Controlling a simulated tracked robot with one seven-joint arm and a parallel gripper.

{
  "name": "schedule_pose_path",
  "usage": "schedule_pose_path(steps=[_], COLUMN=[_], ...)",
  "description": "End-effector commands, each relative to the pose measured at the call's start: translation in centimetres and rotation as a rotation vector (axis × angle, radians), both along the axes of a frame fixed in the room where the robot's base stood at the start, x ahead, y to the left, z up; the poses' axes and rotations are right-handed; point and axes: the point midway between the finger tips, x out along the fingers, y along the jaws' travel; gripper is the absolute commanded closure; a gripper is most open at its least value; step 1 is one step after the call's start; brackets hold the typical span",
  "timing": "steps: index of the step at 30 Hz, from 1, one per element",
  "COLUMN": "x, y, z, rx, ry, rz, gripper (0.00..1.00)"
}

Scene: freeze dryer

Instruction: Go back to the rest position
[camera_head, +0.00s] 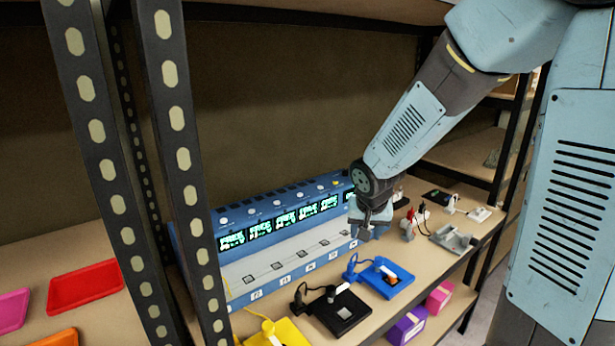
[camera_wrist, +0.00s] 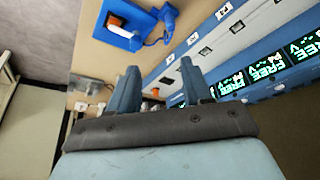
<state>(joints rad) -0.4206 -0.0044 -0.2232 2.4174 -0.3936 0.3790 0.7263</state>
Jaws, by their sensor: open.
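My arm reaches in from the right in the head view, and my gripper (camera_head: 368,232) hangs over the shelf at the right end of the blue and white multi-slot device (camera_head: 285,262). In the wrist view the two blue fingers of my gripper (camera_wrist: 158,90) stand apart, with nothing seen between them. The fingers are close to the device's front, which shows at the right of that view with lit screens reading "FREE". I cannot tell whether they touch it.
A blue pad (camera_head: 385,278), a black pad (camera_head: 342,312) and a yellow pad (camera_head: 275,333) with plugs lie along the shelf's front. Plugs and adapters (camera_head: 455,238) lie to the right. Dark perforated shelf posts (camera_head: 180,150) stand at left. A red tray (camera_head: 85,286) lies beyond them.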

Motion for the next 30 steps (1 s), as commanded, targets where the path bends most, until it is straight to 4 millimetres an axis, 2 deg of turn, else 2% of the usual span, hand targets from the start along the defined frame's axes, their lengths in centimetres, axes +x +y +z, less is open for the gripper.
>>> schedule_pose_path(steps=[1, 3, 15, 24, 30], x=[-0.7, -1.7, -8.8, -15.3, -19.0], y=[-0.7, -1.5, -5.0, -6.0, -6.0], z=[1.4, 3.0, 10.6, 14.7, 16.3], rx=[0.005, 0.006, 0.011, 0.002, -0.008], ry=[-0.010, -0.014, -0.041, -0.068, -0.084], rz=[-0.003, 0.002, 0.051, 0.116, 0.160], gripper=[0.51, 0.51, 0.51, 0.51, 0.51])
